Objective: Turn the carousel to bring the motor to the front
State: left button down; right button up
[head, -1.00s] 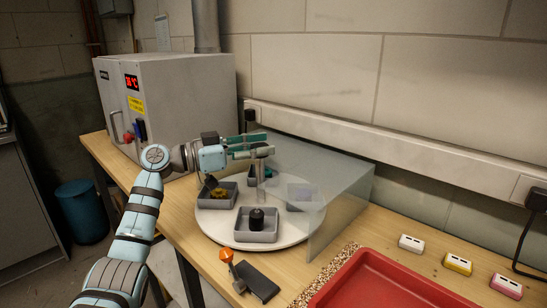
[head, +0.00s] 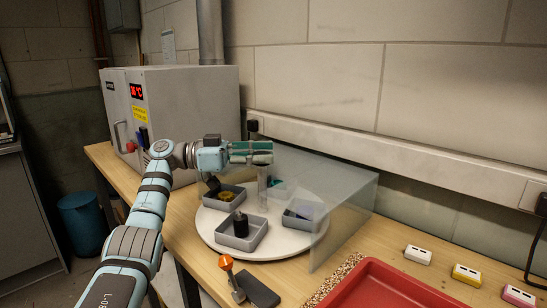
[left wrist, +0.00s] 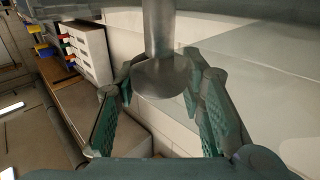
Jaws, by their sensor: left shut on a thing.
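The white round carousel (head: 275,243) stands on the wooden bench and carries several grey trays. A black upright cylinder (head: 241,225), possibly the motor, sits in the front-left tray (head: 258,240). A yellowish thing (head: 229,196) is in the left tray, a teal thing (head: 275,185) at the back, and a dark thing (head: 297,215) in the right tray. My left gripper (head: 262,152) is shut on the top of the carousel's central metal post (head: 262,183). In the left wrist view the post (left wrist: 160,35) stands between the green fingers. My right gripper is out of view.
A clear cover (head: 345,205) stands over the back and right of the carousel. A grey oven (head: 195,105) is behind left. An orange-knobbed lever (head: 226,264), a dark slab (head: 259,290) and a red tray (head: 400,285) lie in front and right.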

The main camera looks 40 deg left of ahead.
pick_arm(q)
jog(key=shift+f, duration=0.2)
jog(key=c, duration=1.1)
grip_release()
jog(key=shift+d+r, duration=0.1)
jog(key=shift+o, duration=0.2)
jog(key=v, duration=0.7)
jog(key=shift+s+a, duration=0.2)
jog(key=shift+c, duration=0.5)
